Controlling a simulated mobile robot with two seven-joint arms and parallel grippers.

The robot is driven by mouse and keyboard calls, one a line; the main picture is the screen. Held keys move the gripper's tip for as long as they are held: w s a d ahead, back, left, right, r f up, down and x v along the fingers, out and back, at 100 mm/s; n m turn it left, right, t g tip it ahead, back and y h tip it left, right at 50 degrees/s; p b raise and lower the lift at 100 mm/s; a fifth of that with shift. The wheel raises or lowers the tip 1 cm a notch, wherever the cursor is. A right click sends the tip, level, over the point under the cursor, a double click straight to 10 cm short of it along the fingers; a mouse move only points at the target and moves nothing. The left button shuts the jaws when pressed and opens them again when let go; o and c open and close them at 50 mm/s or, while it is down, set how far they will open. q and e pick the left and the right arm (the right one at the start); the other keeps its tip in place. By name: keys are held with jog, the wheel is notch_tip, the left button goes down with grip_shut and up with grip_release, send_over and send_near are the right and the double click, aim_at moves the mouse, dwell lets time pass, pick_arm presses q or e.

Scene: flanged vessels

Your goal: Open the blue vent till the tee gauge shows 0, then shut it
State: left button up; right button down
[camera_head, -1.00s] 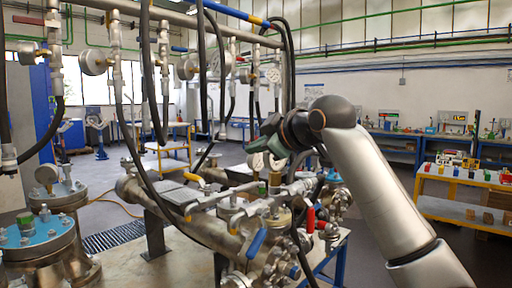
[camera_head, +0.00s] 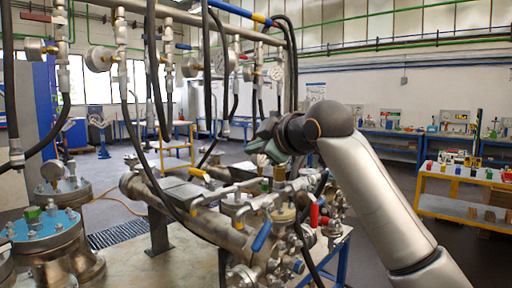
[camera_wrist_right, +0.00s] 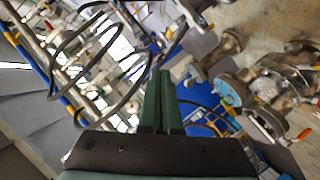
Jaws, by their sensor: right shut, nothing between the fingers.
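A blue lever handle (camera_head: 262,237) sits at the front of the flanged pipework, tilted. I cannot tell surely that it is the blue vent. Several round gauges hang from the overhead pipe, among them one white dial (camera_head: 219,62) and another (camera_head: 277,73). I cannot tell which is the tee gauge, and no reading is legible. My right gripper (camera_head: 264,150) is above the pipework, higher than the blue handle and apart from it. In the right wrist view its green fingers (camera_wrist_right: 163,98) are together and hold nothing. My left gripper is out of view.
A red handle (camera_head: 314,214) stands just right of the blue one, and a yellow handle (camera_head: 197,173) lies behind it. Black hoses (camera_head: 156,75) hang in front of the pipes. A blue-topped vessel (camera_head: 42,232) stands at the left.

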jog(key=shift+s+a+f+n+t+b, duration=0.4)
jog(key=shift+s+a+f+n+b, duration=0.4)
jog(key=shift+s+f, duration=0.3)
jog(key=shift+r, duration=0.1)
dwell(0.7)
jog(key=shift+s, duration=0.15)
